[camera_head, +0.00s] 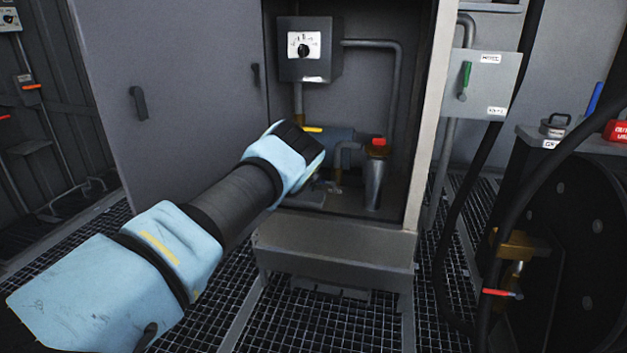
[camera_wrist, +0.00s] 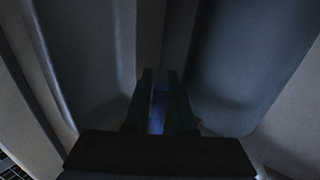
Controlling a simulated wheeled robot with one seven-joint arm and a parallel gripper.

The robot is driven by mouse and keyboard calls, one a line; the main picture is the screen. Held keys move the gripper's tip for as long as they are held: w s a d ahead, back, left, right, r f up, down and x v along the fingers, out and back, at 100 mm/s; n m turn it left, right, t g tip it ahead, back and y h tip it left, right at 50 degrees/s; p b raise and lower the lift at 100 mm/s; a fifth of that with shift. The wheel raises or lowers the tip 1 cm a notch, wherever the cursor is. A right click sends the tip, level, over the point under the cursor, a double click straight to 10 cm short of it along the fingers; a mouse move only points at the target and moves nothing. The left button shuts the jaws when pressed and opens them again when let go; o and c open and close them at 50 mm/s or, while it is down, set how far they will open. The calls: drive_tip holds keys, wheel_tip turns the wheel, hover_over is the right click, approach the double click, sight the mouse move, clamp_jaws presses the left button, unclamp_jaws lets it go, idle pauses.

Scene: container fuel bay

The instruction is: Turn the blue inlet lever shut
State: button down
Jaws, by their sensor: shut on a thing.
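My arm reaches into the open cabinet (camera_head: 420,180) in the head view, and its pale blue wrist end covers my fingers and whatever they hold there. In the wrist view, my gripper (camera_wrist: 160,78) has its two dark fingers close together on a narrow blue piece, which looks like the blue inlet lever (camera_wrist: 159,112). The wrist view is dark, so the lever's pivot and its angle to the pipe cannot be made out.
The cabinet door (camera_head: 170,70) stands open at left. A green-levered panel (camera_head: 490,82), black hoses and a reel are at right.

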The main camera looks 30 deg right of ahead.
drive_tip(key=shift+s+d+r, duration=0.15)
drive_tip(key=shift+s+d, duration=0.05)
drive_tip(key=shift+d, duration=0.15)
drive_tip(key=c, duration=1.1)
unclamp_jaws()
drive_tip(key=o, duration=0.3)
drive_tip(key=shift+w+a, duration=0.1)
drive_tip(key=shift+a, duration=0.1)
drive_tip(key=shift+o, duration=0.2)
